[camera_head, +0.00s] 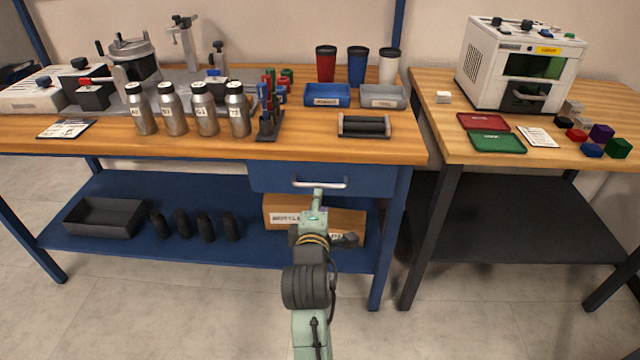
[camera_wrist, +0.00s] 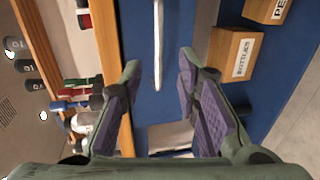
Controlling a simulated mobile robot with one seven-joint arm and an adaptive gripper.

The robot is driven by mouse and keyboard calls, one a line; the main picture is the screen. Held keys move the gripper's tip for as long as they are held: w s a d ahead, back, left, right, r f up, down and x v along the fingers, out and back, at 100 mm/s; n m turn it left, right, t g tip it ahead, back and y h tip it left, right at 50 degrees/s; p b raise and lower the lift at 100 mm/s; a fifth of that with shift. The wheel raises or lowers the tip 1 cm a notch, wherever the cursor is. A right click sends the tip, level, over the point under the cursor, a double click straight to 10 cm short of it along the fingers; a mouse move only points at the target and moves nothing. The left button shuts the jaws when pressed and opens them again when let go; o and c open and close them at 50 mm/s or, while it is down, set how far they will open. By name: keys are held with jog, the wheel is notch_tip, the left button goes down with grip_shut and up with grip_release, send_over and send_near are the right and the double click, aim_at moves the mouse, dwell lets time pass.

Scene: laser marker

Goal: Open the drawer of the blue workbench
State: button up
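The blue workbench's drawer (camera_head: 265,178) sits under the right part of the wooden top and looks shut. Its silver bar handle (camera_head: 320,184) runs across the front. My gripper reaches up to the handle from below in the head view, where its fingers are too small to judge. In the wrist view, turned on its side, my gripper (camera_wrist: 159,62) is open, with purple-padded fingers apart. The handle (camera_wrist: 158,40) lies in the gap between the fingertips, with visible space on both sides. The blue drawer front (camera_wrist: 135,30) is behind it.
Cardboard boxes (camera_wrist: 232,52) stand on the blue lower shelf (camera_head: 180,245) under the drawer. Silver bottles (camera_head: 205,115), a dark rack (camera_head: 363,127) and blue and grey bins stand on the wooden top. A second dark-legged table (camera_head: 440,130) is to the right.

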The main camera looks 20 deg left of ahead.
aim_at(320, 184)
jog(key=p+x, duration=0.1)
jog(key=x, duration=0.8)
jog(key=shift+r, duration=0.1)
jog(key=shift+c, duration=0.2)
grip_shut()
dwell(0.4)
